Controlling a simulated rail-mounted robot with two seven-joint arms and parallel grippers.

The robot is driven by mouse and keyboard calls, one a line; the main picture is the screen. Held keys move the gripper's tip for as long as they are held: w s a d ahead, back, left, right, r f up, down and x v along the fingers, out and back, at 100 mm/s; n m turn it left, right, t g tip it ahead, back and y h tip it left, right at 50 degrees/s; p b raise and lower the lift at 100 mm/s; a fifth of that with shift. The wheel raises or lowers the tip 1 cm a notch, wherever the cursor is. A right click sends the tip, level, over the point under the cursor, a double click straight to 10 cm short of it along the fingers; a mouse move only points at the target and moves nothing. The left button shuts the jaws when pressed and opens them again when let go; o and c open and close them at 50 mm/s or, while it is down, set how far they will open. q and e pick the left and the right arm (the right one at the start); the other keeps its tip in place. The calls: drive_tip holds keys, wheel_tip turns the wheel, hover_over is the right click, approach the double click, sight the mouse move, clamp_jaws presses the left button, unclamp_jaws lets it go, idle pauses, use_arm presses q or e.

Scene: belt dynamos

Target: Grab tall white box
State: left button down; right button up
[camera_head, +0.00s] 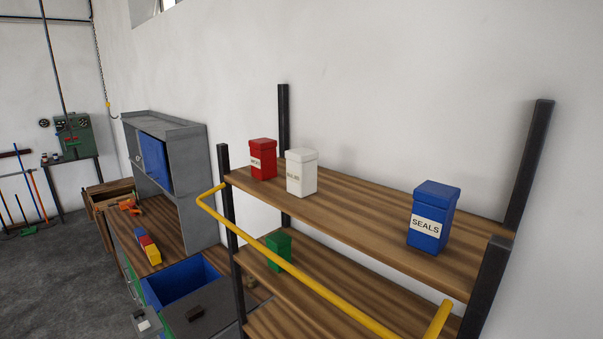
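A white lidded box (301,174) with a label on its front stands upright on the top shelf (365,215) of the rack. It is a little taller than wide. A red lidded box (263,160) stands close on its left, and the wall is behind it. Neither of my grippers shows in the head view, and nothing is touching the white box.
A blue box (432,218) labelled SEALS stands further right on the top shelf. A green box (279,250) is on the shelf below. A yellow rail (322,287) runs along the rack's front, between black posts (229,235). A grey workbench cabinet (200,185) stands left.

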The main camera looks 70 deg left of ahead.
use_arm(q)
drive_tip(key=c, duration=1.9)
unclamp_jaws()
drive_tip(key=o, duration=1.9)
